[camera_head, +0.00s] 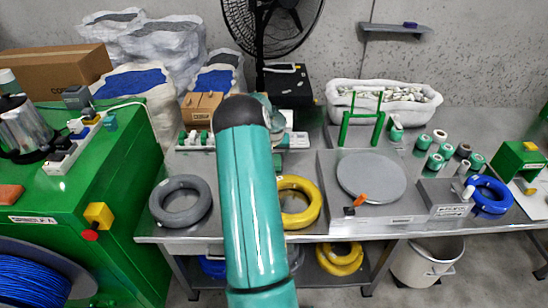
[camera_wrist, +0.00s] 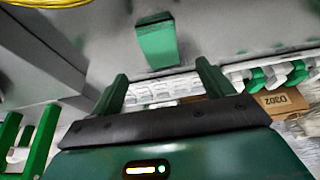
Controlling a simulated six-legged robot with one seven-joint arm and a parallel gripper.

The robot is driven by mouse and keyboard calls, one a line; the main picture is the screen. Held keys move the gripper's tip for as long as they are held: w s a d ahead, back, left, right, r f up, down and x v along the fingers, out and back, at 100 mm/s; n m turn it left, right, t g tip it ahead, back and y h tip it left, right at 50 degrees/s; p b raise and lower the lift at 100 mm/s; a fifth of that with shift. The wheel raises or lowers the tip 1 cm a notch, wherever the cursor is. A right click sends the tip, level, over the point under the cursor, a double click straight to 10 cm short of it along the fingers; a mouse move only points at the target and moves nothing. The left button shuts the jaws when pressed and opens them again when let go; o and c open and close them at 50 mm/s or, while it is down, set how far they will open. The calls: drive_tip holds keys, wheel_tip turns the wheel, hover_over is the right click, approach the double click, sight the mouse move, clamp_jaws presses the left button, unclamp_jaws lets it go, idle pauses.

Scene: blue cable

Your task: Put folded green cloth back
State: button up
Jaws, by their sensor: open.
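A small green block-like thing (camera_wrist: 155,42), which looks like the folded green cloth, lies on the grey tabletop in the wrist view. My gripper (camera_wrist: 162,70) is open, with one dark green finger on each side of the picture's middle. The green thing shows beyond the fingertips, roughly in line with the gap between them. I see no contact, and the exact distance is hard to tell. In the head view my teal arm covers the gripper, and I cannot make out the cloth there.
A yellow cable coil (camera_head: 298,203) lies right of my arm, a grey coil (camera_head: 181,201) left. A round grey plate (camera_head: 371,176) and a green upright frame (camera_head: 361,122) stand further right. A brown box (camera_wrist: 281,101) and white-and-green spools (camera_wrist: 262,76) are near the fingers.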

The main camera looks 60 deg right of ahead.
drive_tip(key=w+a+r+n+t, duration=0.2)
drive_tip(key=w+a+r, duration=0.6)
drive_tip(key=a+r, duration=0.55)
drive_tip(key=w+a+r+n+y, duration=0.1)
drive_tip(key=w+a+r, duration=0.1)
drive_tip(key=a+r, duration=0.35)
drive_tip(key=w+a+r+n+t+y, duration=0.1)
drive_tip(key=a+r, duration=0.1)
drive_tip(key=a, duration=0.6)
drive_tip(key=w+a+r+n, duration=0.1)
drive_tip(key=w+a+r, duration=0.1)
drive_tip(key=a+r, duration=0.35)
drive_tip(key=s+a+r+n+y, duration=0.1)
drive_tip(key=s+a+r+n, duration=0.15)
drive_tip(key=a, duration=0.75)
drive_tip(key=s+a+r+n+y, duration=0.1)
drive_tip(key=s+a, duration=0.2)
drive_tip(key=a, duration=0.7)
drive_tip(key=s+a+n, duration=0.4)
drive_tip(key=s+a, duration=0.8)
drive_tip(key=shift+a+t, duration=0.25)
drive_tip(key=shift+t, duration=0.05)
drive_tip(key=shift+d+f, duration=0.1)
